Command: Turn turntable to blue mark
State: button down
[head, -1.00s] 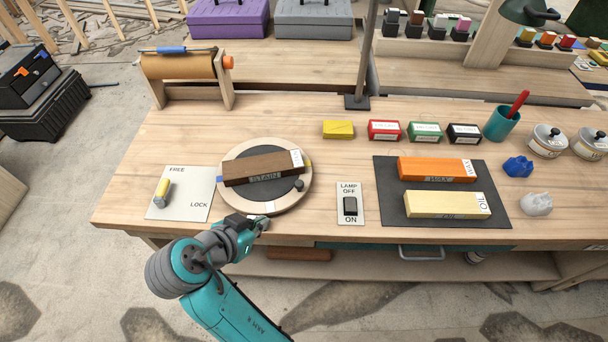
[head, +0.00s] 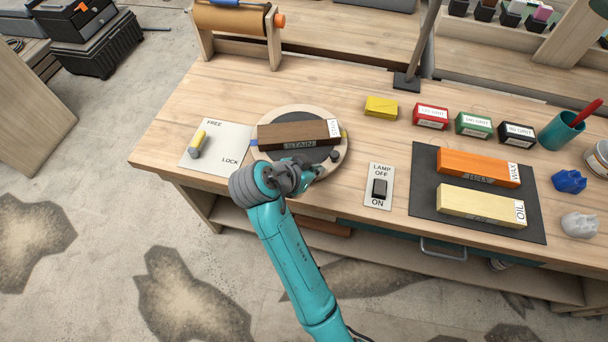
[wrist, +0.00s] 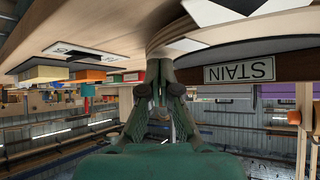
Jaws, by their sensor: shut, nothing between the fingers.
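The turntable (head: 258,158) is a round pale wooden disc with a dark centre. A brown block labelled STAIN (head: 292,134) lies across it. In the wrist view my gripper (wrist: 160,68) is shut and empty, close to the rim; contact is unclear. My arm hides the front of the rim.
A FREE/LOCK plate (head: 228,139) with a yellow-ended lever (head: 199,140) lies left. A lamp switch (head: 379,188) is right, beside a dark mat (head: 424,183) with orange and pale yellow blocks. Small boxes stand behind. Bare benchtop separates turntable and lamp switch.

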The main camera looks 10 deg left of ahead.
jog(key=shift+w+d, duration=0.45)
jog(key=shift+w, duration=0.3)
jog(key=shift+d, duration=0.15)
